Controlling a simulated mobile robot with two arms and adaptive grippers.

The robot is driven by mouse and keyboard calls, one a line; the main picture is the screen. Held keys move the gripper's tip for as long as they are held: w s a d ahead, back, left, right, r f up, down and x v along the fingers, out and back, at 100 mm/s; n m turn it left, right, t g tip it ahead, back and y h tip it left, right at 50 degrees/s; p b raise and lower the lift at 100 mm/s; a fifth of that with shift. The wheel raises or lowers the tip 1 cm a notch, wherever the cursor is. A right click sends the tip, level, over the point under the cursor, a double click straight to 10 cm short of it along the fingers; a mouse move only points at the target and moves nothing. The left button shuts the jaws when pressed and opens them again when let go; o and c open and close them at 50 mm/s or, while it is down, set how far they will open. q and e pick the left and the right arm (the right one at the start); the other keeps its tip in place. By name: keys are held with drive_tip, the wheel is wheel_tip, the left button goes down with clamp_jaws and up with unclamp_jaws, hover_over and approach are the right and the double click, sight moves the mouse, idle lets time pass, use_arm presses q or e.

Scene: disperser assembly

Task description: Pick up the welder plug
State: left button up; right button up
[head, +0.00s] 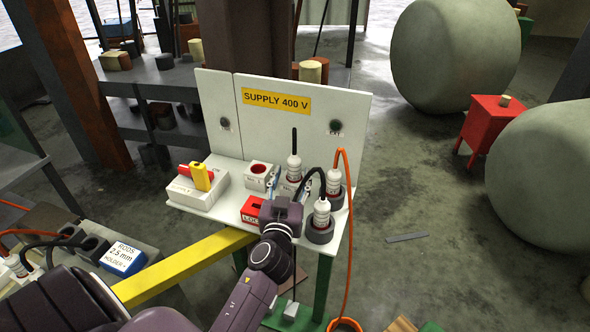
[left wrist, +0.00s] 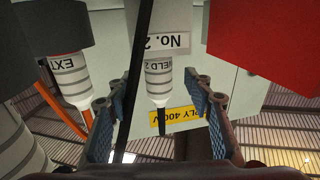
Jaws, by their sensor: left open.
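A white ringed plug (head: 294,168) with a black cable stands upright in a socket on the supply stand (head: 195,198). In the left wrist view this plug (left wrist: 159,78) appears upside down, with a partly readable label like "IELD 2", in a socket marked "No. 2" (left wrist: 160,42). My left gripper (head: 290,186) is open, its blue-padded fingers on either side of the plug with gaps. The fingers also show in the left wrist view (left wrist: 154,98). They do not grip it. My right gripper is not in view.
A plug with an orange cable (head: 333,182) and another with a black cable (head: 321,212) stand close on the right. The "SUPPLY 400 V" panel (head: 290,125) rises behind.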

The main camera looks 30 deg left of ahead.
sight(293, 173)
use_arm(q)
drive_tip(key=x, duration=0.3)
drive_tip(key=shift+w, duration=0.3)
drive_tip(key=shift+s, duration=0.1)
drive_tip(key=shift+c, duration=0.3)
drive_tip(key=shift+c, duration=1.2)
clamp_jaws()
